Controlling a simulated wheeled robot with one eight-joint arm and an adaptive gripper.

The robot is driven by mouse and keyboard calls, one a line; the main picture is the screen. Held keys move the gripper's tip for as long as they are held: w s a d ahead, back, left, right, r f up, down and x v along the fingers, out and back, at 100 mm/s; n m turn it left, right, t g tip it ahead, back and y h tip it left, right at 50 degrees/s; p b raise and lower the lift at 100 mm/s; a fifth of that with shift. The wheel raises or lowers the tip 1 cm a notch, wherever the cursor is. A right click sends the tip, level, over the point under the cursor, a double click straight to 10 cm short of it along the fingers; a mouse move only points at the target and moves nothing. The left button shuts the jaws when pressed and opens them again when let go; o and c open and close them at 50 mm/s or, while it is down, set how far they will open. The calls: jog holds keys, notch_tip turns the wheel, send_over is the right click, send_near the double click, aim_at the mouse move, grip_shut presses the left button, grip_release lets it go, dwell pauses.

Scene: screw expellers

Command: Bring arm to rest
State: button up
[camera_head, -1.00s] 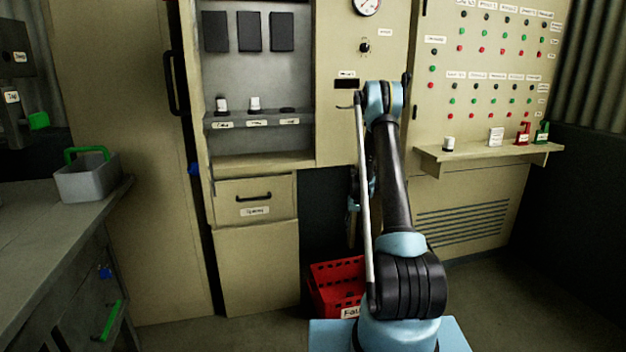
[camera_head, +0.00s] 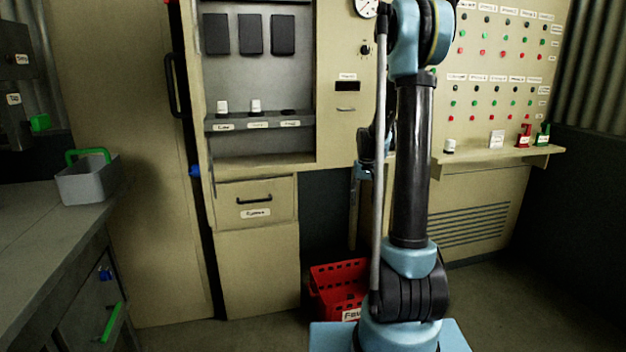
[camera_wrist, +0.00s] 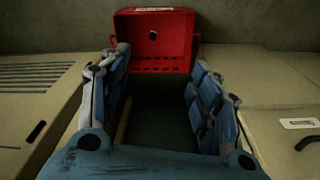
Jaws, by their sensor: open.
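My arm stands nearly upright in the head view, with its elbow at the top edge of the picture. Its forearm is mostly hidden behind the upper arm. In the wrist view my gripper (camera_wrist: 157,66) has its two blue fingers wide apart, with nothing between them. It points down toward the floor. Beyond the fingertips is a red crate (camera_wrist: 150,64) with a small dark thing inside. The red crate also shows on the floor in the head view (camera_head: 338,270), left of my base.
A beige cabinet with shelves (camera_head: 258,165) stands behind, left of my arm. A control panel with a narrow ledge (camera_head: 500,157) is at the right. A grey bench (camera_head: 50,230) with a grey green-handled basket (camera_head: 88,180) is at the left. Floor is clear at the right.

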jog(key=s+r, duration=0.3)
jog(key=s, duration=1.2)
jog(key=s+r, duration=0.3)
jog(key=s, duration=1.1)
jog(key=s+f+t, duration=0.1)
jog(key=s+f, duration=0.4)
jog(key=s, duration=0.4)
jog(key=shift+s+a+f, duration=0.25)
jog(key=shift+a+f, duration=0.1)
jog(key=shift+w, duration=0.1)
jog(key=shift+w+f, duration=0.2)
jog(key=shift+w, duration=0.1)
